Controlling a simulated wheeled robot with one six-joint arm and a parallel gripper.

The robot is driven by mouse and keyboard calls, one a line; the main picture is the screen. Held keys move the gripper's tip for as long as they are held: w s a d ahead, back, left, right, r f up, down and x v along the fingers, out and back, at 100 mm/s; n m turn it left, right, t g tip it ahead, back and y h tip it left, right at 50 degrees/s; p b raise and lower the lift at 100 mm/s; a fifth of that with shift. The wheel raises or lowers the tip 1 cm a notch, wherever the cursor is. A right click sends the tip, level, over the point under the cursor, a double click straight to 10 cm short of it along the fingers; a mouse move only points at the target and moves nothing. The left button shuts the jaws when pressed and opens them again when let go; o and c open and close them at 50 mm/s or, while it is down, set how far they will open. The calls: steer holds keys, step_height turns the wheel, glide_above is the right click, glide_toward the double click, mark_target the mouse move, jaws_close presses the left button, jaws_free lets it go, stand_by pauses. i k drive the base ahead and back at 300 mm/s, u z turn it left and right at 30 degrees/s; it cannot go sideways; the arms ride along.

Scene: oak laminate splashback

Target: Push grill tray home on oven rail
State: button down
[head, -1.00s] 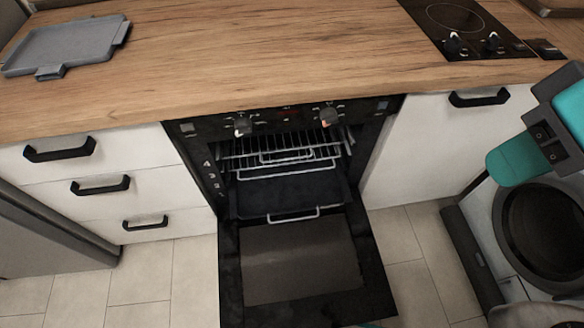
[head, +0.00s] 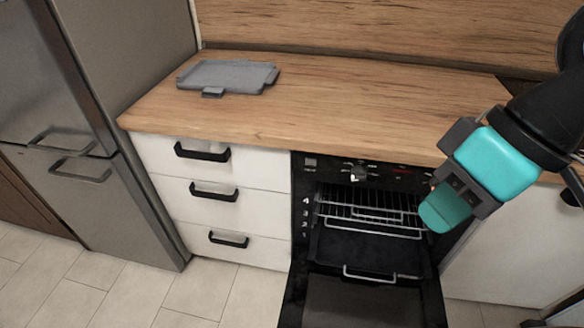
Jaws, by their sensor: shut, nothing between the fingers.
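The oven (head: 304,230) stands open with its door (head: 355,305) folded down. A dark tray (head: 365,250) with a wire handle (head: 383,274) at its front sits low in the oven, and its front edge reaches out over the door. Wire racks (head: 375,210) are above it. My gripper (head: 440,212), with teal fingers, is shut and empty. In the picture it overlaps the oven's right side, apart from the tray's handle. It hides part of the oven's right side and control panel.
A grey flat tray with a tab (head: 228,76) lies on the wooden worktop (head: 330,105). White drawers (head: 215,192) stand left of the oven, and a steel fridge (head: 110,120) stands further left. The tiled floor (head: 120,285) at lower left is clear.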

mark_target(409, 258)
steer(key=u, duration=1.45)
steer(key=k, duration=1.05)
steer(key=z, duration=1.3)
steer(key=i, duration=1)
steer(key=u, duration=0.05)
